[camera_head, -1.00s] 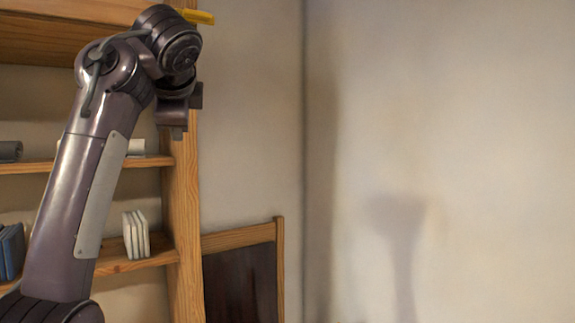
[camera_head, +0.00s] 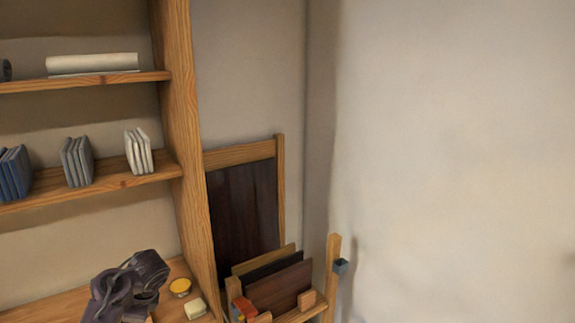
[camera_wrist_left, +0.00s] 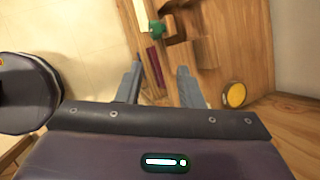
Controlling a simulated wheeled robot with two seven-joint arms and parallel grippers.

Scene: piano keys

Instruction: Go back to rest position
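My left arm shows at the bottom left of the head view, low in front of the wooden shelf unit (camera_head: 185,140). Its gripper fingers cannot be made out there. In the left wrist view my left gripper (camera_wrist_left: 158,84) has its two grey fingers spread apart and is open. Nothing is held between them; a thin dark red strip (camera_wrist_left: 156,66) shows behind the gap, and I cannot tell its distance. My right gripper is in neither view.
A yellow round object (camera_head: 180,287) and a pale block (camera_head: 195,308) lie on the lower surface right of my arm. A wooden rack (camera_head: 333,270) with upright boards stands farther right. Books (camera_head: 138,152) sit on a shelf above. The right wall is bare.

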